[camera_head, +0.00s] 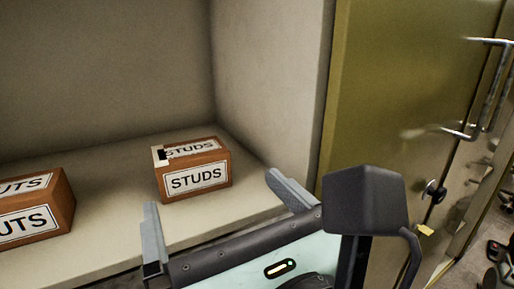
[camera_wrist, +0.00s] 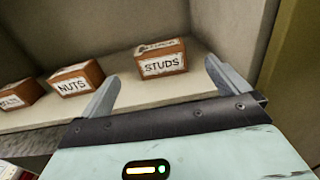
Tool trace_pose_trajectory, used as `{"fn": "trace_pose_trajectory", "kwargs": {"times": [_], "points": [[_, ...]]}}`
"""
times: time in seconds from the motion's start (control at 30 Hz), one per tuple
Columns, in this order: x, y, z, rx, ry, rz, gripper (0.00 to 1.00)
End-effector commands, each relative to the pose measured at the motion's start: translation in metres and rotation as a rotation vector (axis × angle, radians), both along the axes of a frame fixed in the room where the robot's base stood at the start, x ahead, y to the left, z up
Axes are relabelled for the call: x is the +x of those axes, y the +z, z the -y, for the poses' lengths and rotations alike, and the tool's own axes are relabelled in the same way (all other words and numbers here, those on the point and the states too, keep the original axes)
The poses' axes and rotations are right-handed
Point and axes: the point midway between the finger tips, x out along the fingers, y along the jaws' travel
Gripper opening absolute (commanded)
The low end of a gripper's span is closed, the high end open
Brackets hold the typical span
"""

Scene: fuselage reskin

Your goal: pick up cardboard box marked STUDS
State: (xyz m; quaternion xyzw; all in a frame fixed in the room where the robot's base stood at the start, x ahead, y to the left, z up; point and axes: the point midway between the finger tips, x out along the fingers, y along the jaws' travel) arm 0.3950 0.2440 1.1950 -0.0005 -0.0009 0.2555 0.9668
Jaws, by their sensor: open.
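The brown cardboard box marked STUDS (camera_head: 194,170) sits upright on the pale shelf (camera_head: 120,215), toward its right end. White STUDS labels show on its front and top. It also shows in the wrist view (camera_wrist: 162,60), ahead of and between the fingers. My gripper (camera_head: 218,212) is open and empty, with its two grey fingers spread wide. In the head view it is in front of the box, nearer the camera and apart from it. In the wrist view my gripper (camera_wrist: 162,88) points toward the box, with the box beyond the fingertips.
A box marked NUTS (camera_wrist: 75,80) stands to the left on the same shelf, with another box (camera_wrist: 18,94) further left. The shelf's side wall (camera_head: 270,75) rises right of the STUDS box. An olive cabinet door (camera_head: 400,80) with metal handles is at the right.

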Motion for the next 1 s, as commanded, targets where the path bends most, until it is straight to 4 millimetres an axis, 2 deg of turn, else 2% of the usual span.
{"fn": "trace_pose_trajectory", "kwargs": {"times": [0.03,0.3,0.6,0.87,1.0], "points": [[0.003,0.007,-0.002,-0.007,-0.002,0.000,1.00],[0.021,0.007,-0.011,-0.007,-0.002,-0.001,1.00],[0.072,0.002,-0.040,0.000,-0.003,-0.001,1.00],[0.088,0.002,-0.050,0.000,-0.003,-0.001,1.00],[0.103,0.003,-0.061,-0.002,-0.004,-0.001,1.00]]}}
